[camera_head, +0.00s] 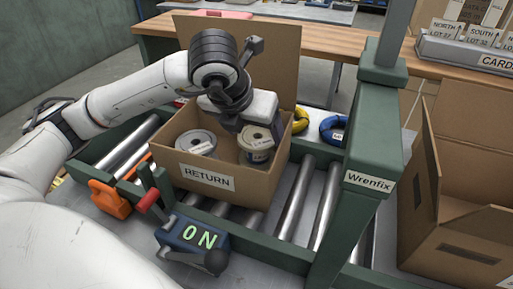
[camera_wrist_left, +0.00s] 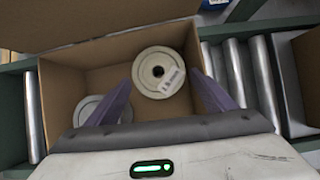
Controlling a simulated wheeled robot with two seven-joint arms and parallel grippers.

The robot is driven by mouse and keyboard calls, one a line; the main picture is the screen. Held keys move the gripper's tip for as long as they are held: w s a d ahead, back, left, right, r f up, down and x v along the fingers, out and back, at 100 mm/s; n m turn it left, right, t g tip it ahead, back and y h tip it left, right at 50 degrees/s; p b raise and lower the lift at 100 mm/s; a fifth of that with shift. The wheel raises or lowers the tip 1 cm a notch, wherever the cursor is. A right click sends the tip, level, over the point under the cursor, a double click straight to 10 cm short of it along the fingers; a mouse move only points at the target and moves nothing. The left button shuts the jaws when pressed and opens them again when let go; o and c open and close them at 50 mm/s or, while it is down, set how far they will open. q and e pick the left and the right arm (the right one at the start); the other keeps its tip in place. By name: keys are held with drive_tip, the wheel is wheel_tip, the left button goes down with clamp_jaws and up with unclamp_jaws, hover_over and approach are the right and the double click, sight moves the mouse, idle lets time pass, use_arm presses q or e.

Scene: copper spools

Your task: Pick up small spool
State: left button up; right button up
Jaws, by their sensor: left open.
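Two spools sit in an open cardboard box marked RETURN (camera_head: 235,190). One is a cream spool (camera_head: 257,153) at the box's right; the other is a pale grey spool (camera_head: 196,148) at its left. I cannot tell for sure which is the smaller. My left gripper (camera_head: 240,117) is above the box, its fingertips mostly hidden in the head view. In the left wrist view its open fingers (camera_wrist_left: 162,78) stand either side of the cream spool (camera_wrist_left: 172,89), with nothing clearly gripped. The grey spool (camera_wrist_left: 92,107) is partly behind the left finger. My right gripper is not in view.
The box stands on a roller conveyor (camera_head: 292,205). A green post marked Wrenfix (camera_head: 372,130) rises at right, with another open cardboard box (camera_head: 460,215) beyond it. The box's raised flap (camera_head: 275,65) stands behind my gripper.

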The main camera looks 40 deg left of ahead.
sight(257, 142)
use_arm(q)
drive_tip(key=shift+s+a+f, duration=0.15)
drive_tip(key=shift+f, duration=0.6)
drive_tip(key=x, duration=0.5)
drive_tip(key=shift+a+f+p, duration=0.15)
drive_tip(key=shift+a+p, duration=0.05)
drive_tip(key=shift+p, duration=0.15)
drive_tip(key=shift+w+f, duration=0.2)
drive_tip(key=shift+w, duration=0.1)
drive_tip(key=shift+s+d+r, duration=0.15)
drive_tip(key=shift+s+r, duration=0.1)
drive_tip(key=shift+r, duration=0.15)
drive_tip(key=shift+w+f, duration=0.1)
drive_tip(key=shift+w, duration=0.05)
drive_tip(key=c, duration=0.6)
drive_tip(key=shift+r, duration=0.2)
drive_tip(key=c, duration=0.9)
